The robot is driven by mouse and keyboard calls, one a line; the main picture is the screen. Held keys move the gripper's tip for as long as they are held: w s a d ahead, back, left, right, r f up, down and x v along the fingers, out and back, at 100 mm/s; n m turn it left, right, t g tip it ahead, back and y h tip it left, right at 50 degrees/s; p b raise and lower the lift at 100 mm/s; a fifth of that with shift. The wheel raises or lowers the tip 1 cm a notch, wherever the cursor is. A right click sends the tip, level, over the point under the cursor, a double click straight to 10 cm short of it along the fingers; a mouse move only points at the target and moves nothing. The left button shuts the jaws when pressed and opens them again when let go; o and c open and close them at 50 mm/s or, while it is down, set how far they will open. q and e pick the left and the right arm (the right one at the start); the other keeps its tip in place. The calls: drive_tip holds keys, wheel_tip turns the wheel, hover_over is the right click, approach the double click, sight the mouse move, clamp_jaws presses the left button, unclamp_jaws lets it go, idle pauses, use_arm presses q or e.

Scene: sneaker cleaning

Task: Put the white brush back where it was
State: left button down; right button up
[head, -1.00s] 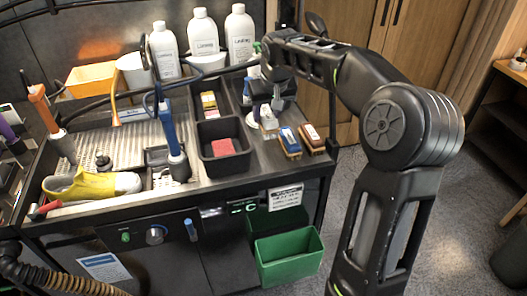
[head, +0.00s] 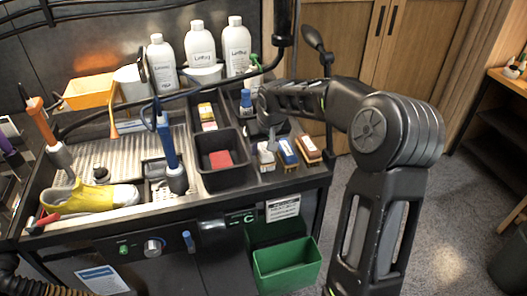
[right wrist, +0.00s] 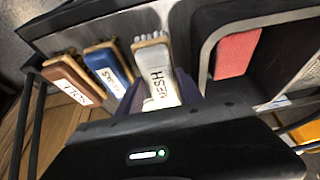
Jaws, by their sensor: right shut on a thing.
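My right gripper (head: 267,136) is shut on the white brush's rear part. In the right wrist view the white brush (right wrist: 154,73) is between the fingers, beside the blue brush (right wrist: 109,69) and brown brush (right wrist: 71,79). I cannot tell whether its underside touches the worktop. My left gripper is not in view.
A black bin with a red sponge (head: 220,159) stands just left of the white brush. A spray bottle (head: 246,101) and white bottles (head: 200,45) stand behind. A yellow sneaker (head: 88,196) lies in the left tray. A green bin (head: 287,266) hangs below the worktop's front.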

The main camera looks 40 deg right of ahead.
wheel_tip(320, 180, down, 2)
drive_tip(key=shift+f, duration=0.2)
drive_tip(key=o, duration=1.2)
